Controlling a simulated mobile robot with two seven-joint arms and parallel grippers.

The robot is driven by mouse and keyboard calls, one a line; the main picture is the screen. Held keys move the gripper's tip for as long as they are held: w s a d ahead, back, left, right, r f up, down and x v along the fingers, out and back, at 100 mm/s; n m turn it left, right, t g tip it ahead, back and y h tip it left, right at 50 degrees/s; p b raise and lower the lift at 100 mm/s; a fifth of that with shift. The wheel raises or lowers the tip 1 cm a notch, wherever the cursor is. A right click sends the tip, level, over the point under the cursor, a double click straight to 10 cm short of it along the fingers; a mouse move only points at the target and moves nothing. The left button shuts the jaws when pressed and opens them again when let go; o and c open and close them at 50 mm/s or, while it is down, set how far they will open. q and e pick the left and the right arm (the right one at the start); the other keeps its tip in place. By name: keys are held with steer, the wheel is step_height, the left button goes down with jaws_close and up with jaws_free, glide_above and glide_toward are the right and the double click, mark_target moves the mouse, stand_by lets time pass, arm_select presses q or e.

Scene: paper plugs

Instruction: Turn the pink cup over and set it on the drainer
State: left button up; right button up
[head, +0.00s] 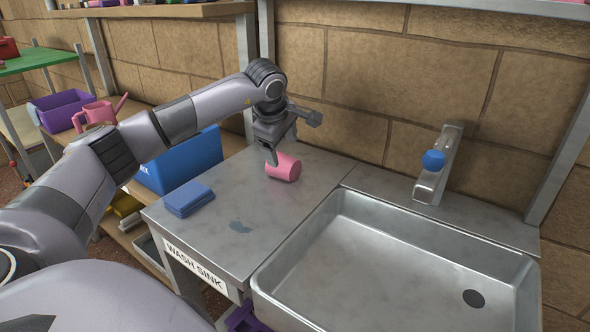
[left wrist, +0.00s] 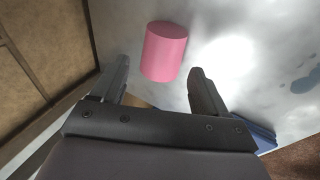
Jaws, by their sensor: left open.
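The pink cup (head: 284,168) lies on its side on the bare steel surface (head: 225,228) left of the sink. It also shows in the left wrist view (left wrist: 164,52), just beyond the fingertips, with one plain round end facing away; no opening can be made out. My left gripper (head: 272,155) is above and at the left end of the cup, pointing down. In the left wrist view its fingers (left wrist: 159,72) are apart with nothing between them. No separate rack shows as a drainer. My right gripper is out of view.
A steel sink basin (head: 385,265) with a blue-knobbed tap (head: 436,165) is on the right. A folded blue cloth (head: 189,199) lies left of the cup, near a small wet patch (head: 240,227). A blue box (head: 185,160) stands behind the cloth. The brick wall is close behind.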

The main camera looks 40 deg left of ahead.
mark_target(282, 160)
arm_select(q)
steer(key=x, duration=0.6)
steer(key=shift+s+a+f, duration=0.15)
steer(key=shift+a+f, duration=0.05)
steer(key=shift+f, duration=0.25)
steer(key=c, duration=0.9)
steer(key=shift+r, duration=0.1)
